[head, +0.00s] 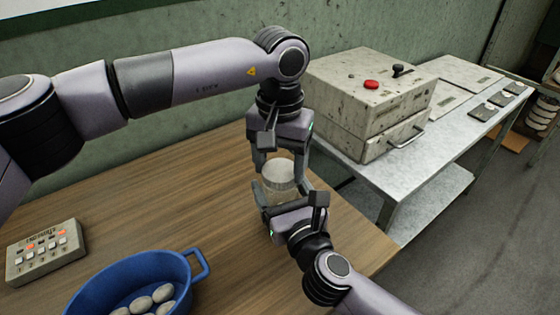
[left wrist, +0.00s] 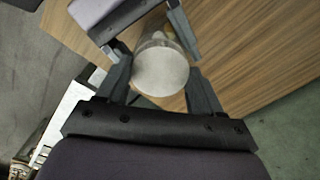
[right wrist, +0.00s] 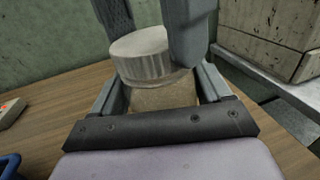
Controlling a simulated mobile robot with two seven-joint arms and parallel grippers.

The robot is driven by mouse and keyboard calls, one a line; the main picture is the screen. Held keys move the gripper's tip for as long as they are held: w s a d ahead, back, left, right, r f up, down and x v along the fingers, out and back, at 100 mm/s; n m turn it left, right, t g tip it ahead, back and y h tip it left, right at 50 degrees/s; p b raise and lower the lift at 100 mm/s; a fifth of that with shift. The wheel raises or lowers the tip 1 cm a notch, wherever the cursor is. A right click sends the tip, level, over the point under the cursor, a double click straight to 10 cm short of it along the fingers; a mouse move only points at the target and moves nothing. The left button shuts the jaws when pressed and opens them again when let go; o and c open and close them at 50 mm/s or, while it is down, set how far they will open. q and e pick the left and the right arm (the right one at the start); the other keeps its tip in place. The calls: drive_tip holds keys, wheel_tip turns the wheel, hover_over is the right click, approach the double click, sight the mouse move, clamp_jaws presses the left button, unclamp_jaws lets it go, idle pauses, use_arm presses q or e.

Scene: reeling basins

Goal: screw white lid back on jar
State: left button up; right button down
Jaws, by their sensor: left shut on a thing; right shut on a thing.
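The clear jar (head: 282,192) is upright over the wooden table, with the ribbed white lid (head: 278,169) on its top. My left gripper (head: 279,167) comes down from above and is shut on the lid, a finger on each side. My right gripper (head: 286,194) is shut around the jar body from the front. In the left wrist view the lid (left wrist: 161,69) shows as a pale disc between the fingers. In the right wrist view the lid (right wrist: 142,56) sits over the jar body (right wrist: 163,96). I cannot tell how far the thread is engaged.
A blue basin (head: 190,270) with several pale cocoons stands at the front left, near a button panel (head: 46,250). A metal bench (head: 385,178) with a worn box (head: 372,90) is at the right. The table between panel and jar is clear.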

use_arm(q)
drive_tip(key=m, duration=0.5)
drive_tip(key=shift+m, duration=0.3)
drive_tip(key=o, duration=1.1)
drive_tip(key=shift+r, duration=2.3)
drive_tip(key=shift+c, duration=0.4)
